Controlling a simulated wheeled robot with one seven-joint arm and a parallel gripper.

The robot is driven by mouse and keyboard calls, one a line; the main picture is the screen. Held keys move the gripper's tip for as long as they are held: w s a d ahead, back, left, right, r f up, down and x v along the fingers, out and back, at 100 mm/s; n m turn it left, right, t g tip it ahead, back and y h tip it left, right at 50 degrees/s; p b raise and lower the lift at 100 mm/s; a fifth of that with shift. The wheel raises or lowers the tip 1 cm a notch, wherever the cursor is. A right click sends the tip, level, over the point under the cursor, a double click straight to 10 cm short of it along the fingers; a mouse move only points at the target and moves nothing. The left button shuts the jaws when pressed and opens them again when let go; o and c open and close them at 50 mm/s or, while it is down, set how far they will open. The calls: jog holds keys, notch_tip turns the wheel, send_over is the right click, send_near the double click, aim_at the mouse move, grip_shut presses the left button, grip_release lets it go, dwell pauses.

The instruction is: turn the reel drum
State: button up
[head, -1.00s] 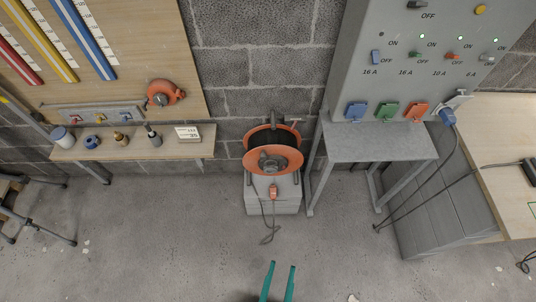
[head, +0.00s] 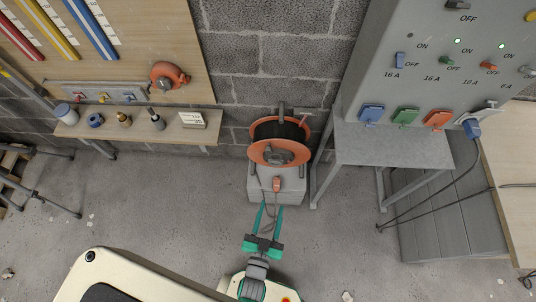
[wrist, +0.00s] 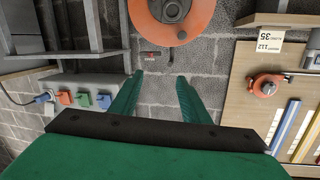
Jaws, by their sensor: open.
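The reel drum (head: 262,150) has orange flanges with dark cable wound between them and a grey hub. It sits in a dark frame on a grey block (head: 262,187) against the wall. The drum's orange flange also shows at the top of the wrist view (wrist: 197,22), partly cut off. My gripper (head: 272,205) has teal fingers, open and empty, below and in front of the drum and apart from it. In the wrist view the gripper (wrist: 160,77) points toward the block wall, with the flange beyond its fingertips.
A grey switch panel with blue, green and orange sockets (head: 405,117) stands above a metal stand (head: 395,145) on the right. A wooden shelf (head: 140,135) with small fittings is on the left. The floor (head: 160,200) between them is mostly clear.

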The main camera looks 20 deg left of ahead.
jog(key=y, duration=0.2)
send_near(268, 152)
jog(key=shift+n+t, duration=0.3)
jog(key=shift+t, duration=0.1)
jog(key=x, duration=0.6)
jog(key=f+x, duration=0.1)
jog(key=x, duration=0.2)
grip_shut()
jog(key=shift+s+a, duration=0.1)
